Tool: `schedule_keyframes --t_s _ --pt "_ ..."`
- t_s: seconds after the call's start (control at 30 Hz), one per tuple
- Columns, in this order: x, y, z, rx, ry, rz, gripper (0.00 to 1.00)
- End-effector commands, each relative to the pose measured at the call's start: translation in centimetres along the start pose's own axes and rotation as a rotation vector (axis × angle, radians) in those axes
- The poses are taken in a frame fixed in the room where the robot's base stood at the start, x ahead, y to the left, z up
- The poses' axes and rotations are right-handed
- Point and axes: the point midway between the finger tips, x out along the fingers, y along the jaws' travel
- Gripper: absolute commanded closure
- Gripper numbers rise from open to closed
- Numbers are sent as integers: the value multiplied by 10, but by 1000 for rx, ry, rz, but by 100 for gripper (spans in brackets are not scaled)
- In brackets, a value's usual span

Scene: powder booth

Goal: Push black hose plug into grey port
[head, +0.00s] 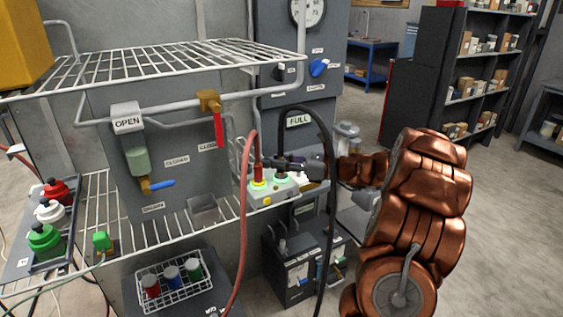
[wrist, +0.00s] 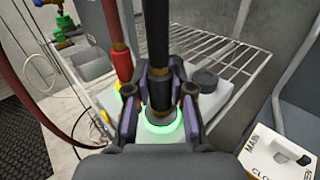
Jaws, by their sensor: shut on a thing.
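The black hose plug (wrist: 158,88) is upright between the fingers of my gripper (wrist: 160,104), which is shut on it. In the head view my gripper (head: 292,163) is over the port box. The plug's lower end meets the grey port (wrist: 160,120), which has a glowing green ring; I cannot tell how deep it sits. The black hose (head: 329,150) arches up from the plug and hangs down in front of the shelf. A red hose plug (wrist: 121,62) stands upright to the left, at a yellow-lit port (head: 258,184) on the same box.
The pale port box (head: 270,199) stands on a wire shelf (head: 222,212). A round black cap (wrist: 205,80) is on its top, right of my gripper. The red hose (head: 243,215) hangs in front. An upper wire shelf (head: 150,62) and a panel with valves are at left.

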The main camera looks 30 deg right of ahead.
Motion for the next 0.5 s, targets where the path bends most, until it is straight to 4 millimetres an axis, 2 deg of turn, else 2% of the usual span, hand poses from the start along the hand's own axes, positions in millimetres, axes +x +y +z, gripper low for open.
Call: schedule_keyframes --t_s 0.03,0.07,0.3,0.5 --pt "0 0 -2 2 3 1 100" --pt "0 0 -2 2 3 1 75" --pt "0 0 -1 2 2 1 50" --pt "0 0 -1 1 2 1 49"
